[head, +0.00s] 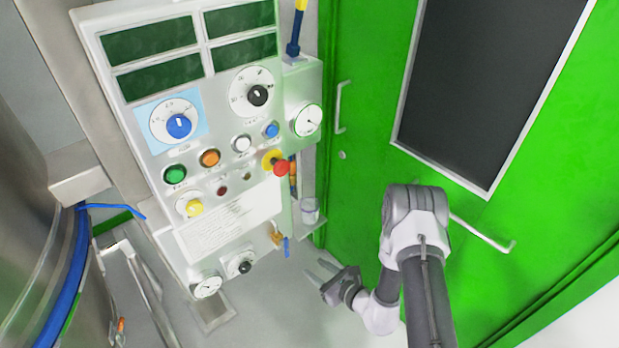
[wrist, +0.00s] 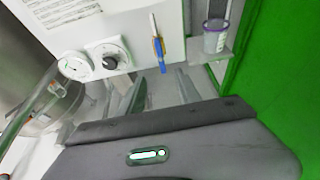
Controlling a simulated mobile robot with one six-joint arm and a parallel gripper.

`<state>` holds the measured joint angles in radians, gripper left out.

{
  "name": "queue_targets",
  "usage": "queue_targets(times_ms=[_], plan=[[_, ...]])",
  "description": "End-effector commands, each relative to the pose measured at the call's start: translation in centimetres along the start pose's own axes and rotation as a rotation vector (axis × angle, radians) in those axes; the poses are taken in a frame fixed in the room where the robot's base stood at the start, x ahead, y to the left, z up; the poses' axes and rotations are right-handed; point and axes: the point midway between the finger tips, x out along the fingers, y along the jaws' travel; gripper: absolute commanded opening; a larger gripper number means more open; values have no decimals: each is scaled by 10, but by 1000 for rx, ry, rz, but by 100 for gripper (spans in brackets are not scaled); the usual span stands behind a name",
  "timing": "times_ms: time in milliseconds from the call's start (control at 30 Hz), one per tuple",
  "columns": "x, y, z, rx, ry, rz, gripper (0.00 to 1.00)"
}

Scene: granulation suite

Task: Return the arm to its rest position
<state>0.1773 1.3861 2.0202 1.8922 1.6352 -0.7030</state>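My arm (head: 425,270) reaches down in front of the green door in the head view, with its grey and white links bent. My gripper (head: 316,268) is at the arm's end, below and to the right of the control panel, pointing left. Its two fingers are apart with nothing visible between them. In the wrist view, the spread fingers of my gripper (wrist: 160,84) point toward the panel's lower edge and the floor. No contact with the panel shows.
The control panel (head: 218,225) carries several knobs, buttons and gauges. A small cup (head: 309,211) sits on a side shelf, close above my gripper. The green door (head: 365,150) has protruding handles. A steel vessel (head: 30,210) stands left.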

Motion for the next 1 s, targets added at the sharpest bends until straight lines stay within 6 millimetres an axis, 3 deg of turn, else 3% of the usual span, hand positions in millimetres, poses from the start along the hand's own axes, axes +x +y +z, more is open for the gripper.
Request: queue_targets(times_ms=[67, 167, 200, 267, 300, 400, 533, 600, 700, 833, 1000], plan=[[2, 2, 23, -31, -26, 40, 40], [-2, 20, 99, -153, -102, 192, 40], [-11, 36, 137, -234, -133, 283, 40], [-35, 65, 190, -384, -163, 426, 40], [-57, 85, 217, -494, -167, 515, 40], [-119, 129, 256, -799, -130, 697, 40], [-204, 156, 261, -1243, 13, 824, 40], [-245, 155, 254, -1485, 126, 832, 40], [-291, 139, 246, -1777, 298, 778, 40], [-327, 118, 245, -2016, 468, 676, 40], [-342, 107, 248, -2106, 545, 623, 40]])
